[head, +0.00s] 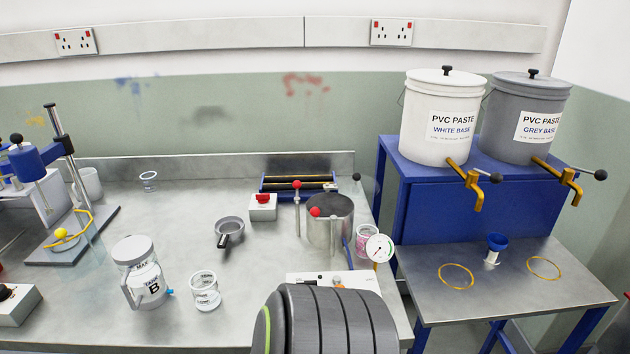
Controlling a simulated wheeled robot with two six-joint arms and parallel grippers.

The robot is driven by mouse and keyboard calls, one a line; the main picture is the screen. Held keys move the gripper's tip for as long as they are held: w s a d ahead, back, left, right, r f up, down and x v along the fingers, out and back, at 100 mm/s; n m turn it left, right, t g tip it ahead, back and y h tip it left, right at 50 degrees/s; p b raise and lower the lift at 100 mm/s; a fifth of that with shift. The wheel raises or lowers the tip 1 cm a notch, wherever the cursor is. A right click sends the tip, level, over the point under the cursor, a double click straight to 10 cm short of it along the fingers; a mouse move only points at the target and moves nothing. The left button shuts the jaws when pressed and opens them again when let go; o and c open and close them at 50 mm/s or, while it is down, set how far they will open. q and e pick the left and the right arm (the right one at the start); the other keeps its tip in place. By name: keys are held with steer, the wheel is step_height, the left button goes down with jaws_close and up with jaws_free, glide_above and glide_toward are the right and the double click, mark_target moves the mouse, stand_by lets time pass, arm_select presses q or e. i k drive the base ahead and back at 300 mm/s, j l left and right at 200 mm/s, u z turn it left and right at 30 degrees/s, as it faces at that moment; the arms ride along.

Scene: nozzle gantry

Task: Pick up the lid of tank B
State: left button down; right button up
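Tank B (149,285) is a clear jar with a handle, marked "MAX" and "TANK B", standing upright on the bench at the front left. Its grey, round lid (132,249) sits on top of the jar. A small blue fitting shows low on the jar's right side. Neither my left nor my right gripper is in view, and nothing touches the lid.
A clear measuring cup (205,290) stands close to the right of tank B. A grey ladle (229,233) lies behind it. A stand with a blue head (40,165) is at the left. A steel pot (331,228) stands right of centre. The bench (175,215) behind the tank is clear.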

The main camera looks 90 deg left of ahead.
mark_target(144, 286)
steer(key=u, duration=3.9)
